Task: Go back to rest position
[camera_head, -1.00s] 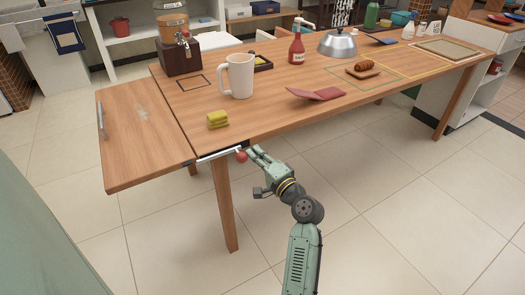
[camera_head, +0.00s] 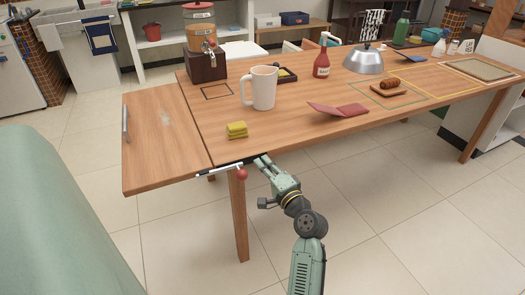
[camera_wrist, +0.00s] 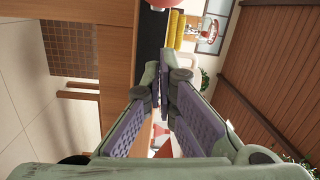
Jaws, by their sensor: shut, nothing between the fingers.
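My gripper (camera_head: 262,160) is at the front edge of the wooden table (camera_head: 210,125), just right of a red ball knob (camera_head: 242,174). Its fingers are shut and empty; the closed fingertips also show in the wrist view (camera_wrist: 166,72). The knob sits at the end of a metal rod (camera_head: 215,170) under the table edge, and a small gap shows between knob and fingers. Part of the knob shows at the top of the wrist view (camera_wrist: 165,3). The table leaf (camera_head: 160,145) at the left lies level with the tabletop.
On the table stand a white mug (camera_head: 263,88), a yellow sponge stack (camera_head: 237,130), a drink dispenser (camera_head: 204,45), a red bottle (camera_head: 321,60), a red folded item (camera_head: 338,109) and a metal dome (camera_head: 363,60). A table leg (camera_head: 238,215) is near my arm. Floor at right is open.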

